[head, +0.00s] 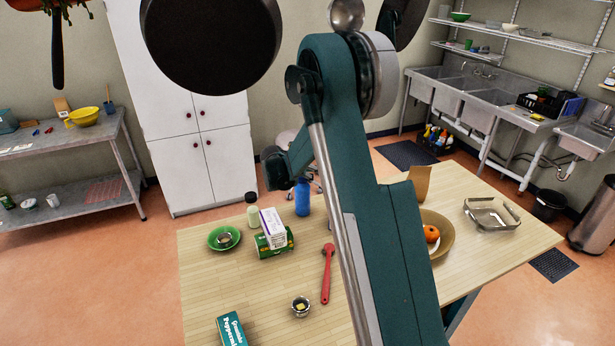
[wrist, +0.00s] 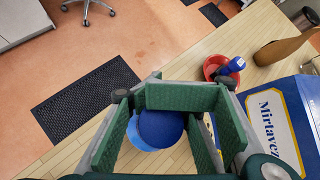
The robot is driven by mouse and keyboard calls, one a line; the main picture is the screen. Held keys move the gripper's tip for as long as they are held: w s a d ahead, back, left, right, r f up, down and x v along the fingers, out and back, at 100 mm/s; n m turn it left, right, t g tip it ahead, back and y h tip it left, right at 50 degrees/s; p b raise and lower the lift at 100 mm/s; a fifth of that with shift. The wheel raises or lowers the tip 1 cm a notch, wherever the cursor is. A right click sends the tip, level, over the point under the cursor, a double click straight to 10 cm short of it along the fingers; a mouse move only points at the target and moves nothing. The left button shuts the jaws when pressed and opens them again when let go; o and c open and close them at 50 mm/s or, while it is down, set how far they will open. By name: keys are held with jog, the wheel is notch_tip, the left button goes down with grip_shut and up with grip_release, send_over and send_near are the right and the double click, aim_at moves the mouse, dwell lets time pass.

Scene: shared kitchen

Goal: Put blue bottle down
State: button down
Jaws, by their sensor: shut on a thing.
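The blue bottle (head: 302,198) stands upright at the far side of the wooden table (head: 215,290) in the head view, partly covered by my arm. Whether its base touches the table or is just above it, I cannot tell. In the wrist view the bottle's dark blue round cap (wrist: 161,128) shows from above, with lighter blue around it. My gripper (wrist: 160,140) has its green pads on either side of the bottle and is shut on it. In the head view my gripper is largely hidden behind my arm.
In the wrist view, a large Mirtavez box (wrist: 275,125) and a red bowl (wrist: 211,66) are close on the right.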

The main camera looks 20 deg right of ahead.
jog(key=c, duration=1.5)
grip_release()
jog(key=shift+c, duration=0.2)
jog(key=v, duration=1.2)
jog(key=shift+r, duration=0.1)
jog(key=shift+s, duration=0.1)
